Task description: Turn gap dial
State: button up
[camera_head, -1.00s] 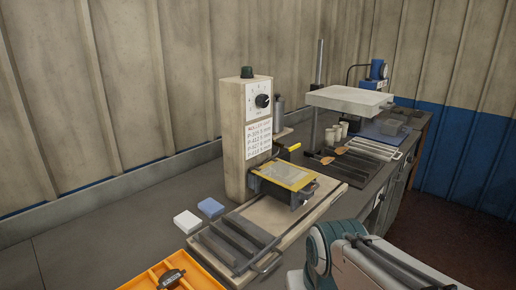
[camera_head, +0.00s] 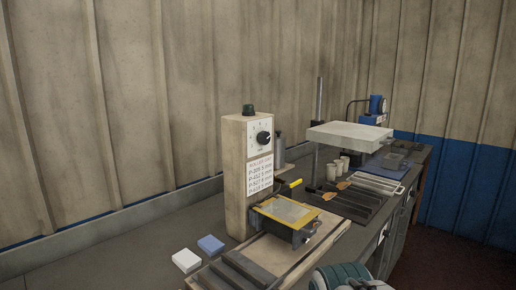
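The gap dial (camera_head: 264,138) is a round black knob on a white scale plate, high on the front of an upright beige box (camera_head: 234,180). A printed label (camera_head: 260,175) with several lines of text sits below it. The knob's pointer is too small to read with certainty. A yellow-framed plate (camera_head: 285,213) on a dark block stands at the foot of the box. My gripper is not in view; only part of my arm (camera_head: 345,277) shows at the bottom edge, well below and apart from the dial.
A dark green knob (camera_head: 249,110) tops the box. A yellow-tipped lever (camera_head: 294,184) projects near the plate. White (camera_head: 186,260) and blue (camera_head: 210,244) blocks lie left of the box. A pale raised slab (camera_head: 349,136) and several cups stand behind right.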

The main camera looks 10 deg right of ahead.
aim_at(263, 138)
jog(key=k, duration=0.65)
jog(key=z, duration=0.6)
jog(key=i, duration=0.5)
jog(key=z, duration=0.6)
jog(key=i, duration=1.15)
jog(key=u, duration=0.9)
